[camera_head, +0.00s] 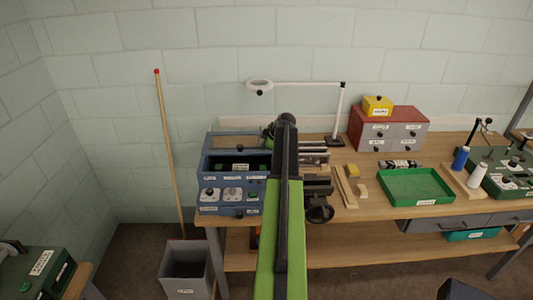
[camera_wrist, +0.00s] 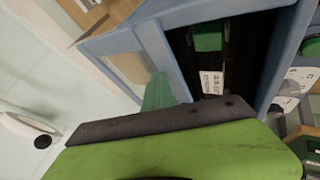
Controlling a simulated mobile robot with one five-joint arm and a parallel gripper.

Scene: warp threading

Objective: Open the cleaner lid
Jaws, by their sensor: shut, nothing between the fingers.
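The cleaner appears to be the blue machine (camera_head: 222,181) at the left end of the bench, with dials and labels on its front. Its lid seems to be the blue-framed panel with a pale window (camera_head: 235,143) at the back, beside the dark open cavity. In the wrist view the framed panel (camera_wrist: 128,62) borders the cavity (camera_wrist: 220,72), which holds a green part and a white label. My gripper (camera_head: 269,131) is only partly seen, shut and empty, above the machine's back right; its fingertips are unclear. Whether it touches the lid cannot be told.
Right of my arm are wooden strips, a green tray (camera_head: 415,186) and a red drawer box (camera_head: 388,129). A grey bin (camera_head: 187,270) and a leaning pole (camera_head: 169,150) stand at left.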

